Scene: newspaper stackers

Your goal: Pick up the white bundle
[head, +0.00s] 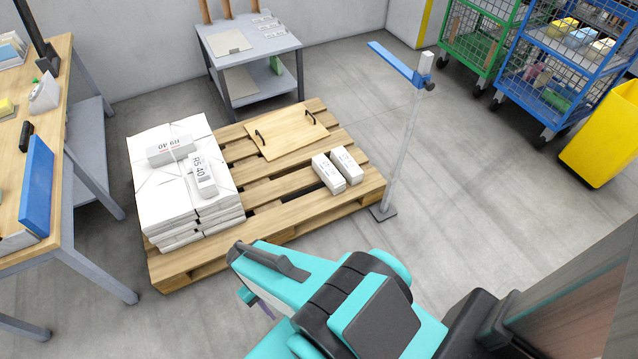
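Several white bundles are on the wooden pallet (268,220). One bundle with dark lettering (170,149) lies on top of the stack of white wrapped paper (165,205) at the pallet's left. A second bundle, marked RS 40 (201,177), lies beside it on the stack. Two more white bundles, one to the left (328,174) and one to the right (345,165), lie side by side on the pallet's right part. My gripper (250,296) is at the end of my teal arm, in front of the pallet and apart from the bundles. Its fingers are mostly hidden by the arm.
A wooden board with two black handles (287,133) lies on the pallet. A post with a blue arm (405,140) stands at the pallet's right corner. A workbench (60,190) is at left, a grey table (250,45) behind. Wheeled cages and a yellow bin (605,140) are at right.

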